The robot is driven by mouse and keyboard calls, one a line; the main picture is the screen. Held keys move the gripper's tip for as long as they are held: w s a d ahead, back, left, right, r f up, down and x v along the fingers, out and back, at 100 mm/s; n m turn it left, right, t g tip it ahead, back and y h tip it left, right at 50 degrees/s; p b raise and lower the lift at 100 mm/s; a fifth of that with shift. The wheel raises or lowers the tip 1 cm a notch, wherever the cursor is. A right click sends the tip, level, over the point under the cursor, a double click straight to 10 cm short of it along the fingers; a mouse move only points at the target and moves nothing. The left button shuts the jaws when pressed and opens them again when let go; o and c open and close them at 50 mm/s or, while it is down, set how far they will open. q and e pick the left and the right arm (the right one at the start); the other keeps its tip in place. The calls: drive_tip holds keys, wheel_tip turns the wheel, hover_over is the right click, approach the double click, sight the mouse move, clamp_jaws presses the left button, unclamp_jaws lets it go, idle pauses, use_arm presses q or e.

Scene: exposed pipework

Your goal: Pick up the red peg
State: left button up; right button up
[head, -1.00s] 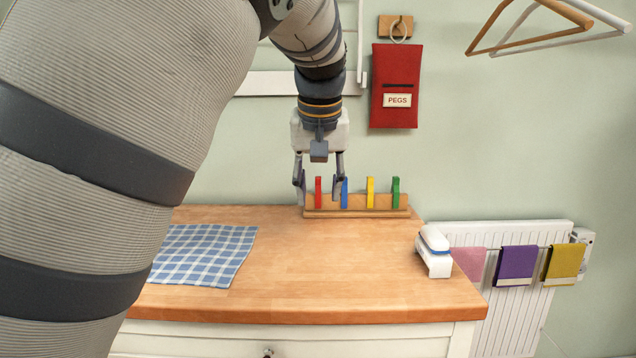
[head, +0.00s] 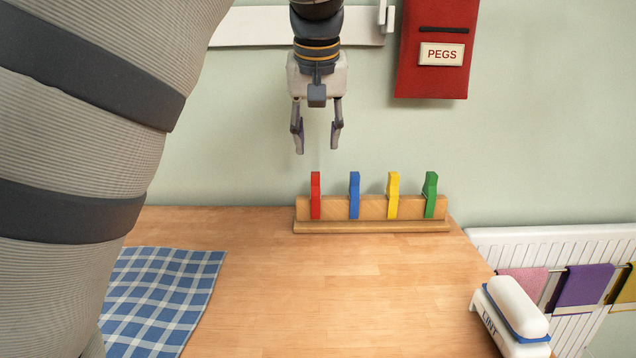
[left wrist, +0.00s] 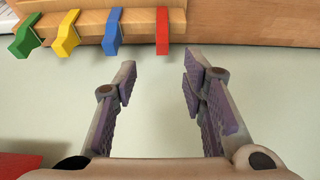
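The red peg (head: 315,195) stands upright at the left end of a wooden peg rack (head: 420,226) at the back of the wooden worktop. Blue (head: 354,196), yellow (head: 393,196) and green (head: 430,195) pegs stand to its right. My left gripper (head: 318,150) is open and empty, fingers pointing down, above the rack and apart from the red peg. In the left wrist view the red peg (left wrist: 162,31) shows beyond the open fingertips of the left gripper (left wrist: 160,75), roughly between them. My right gripper is not in view.
A blue checked cloth (head: 160,300) lies at the worktop's left. A white lint device (head: 515,315) stands at the front right. A red PEGS bag (head: 436,50) hangs on the wall. A radiator (head: 590,245) is at the right. The middle of the worktop is clear.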

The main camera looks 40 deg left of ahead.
sight(315, 174)
use_arm(q)
drive_tip(key=x, duration=0.5)
drive_tip(key=shift+s+d+f, duration=0.1)
drive_tip(key=shift+s+f, duration=0.05)
drive_tip(key=shift+f, duration=0.2)
drive_tip(key=x, duration=0.5)
drive_tip(key=shift+w+a+f+b, duration=0.2)
drive_tip(key=shift+a+f+b, duration=0.1)
drive_tip(key=shift+a, duration=0.1)
drive_tip(key=shift+s+r, duration=0.1)
drive_tip(key=shift+r, duration=0.05)
drive_tip(key=c, duration=0.9)
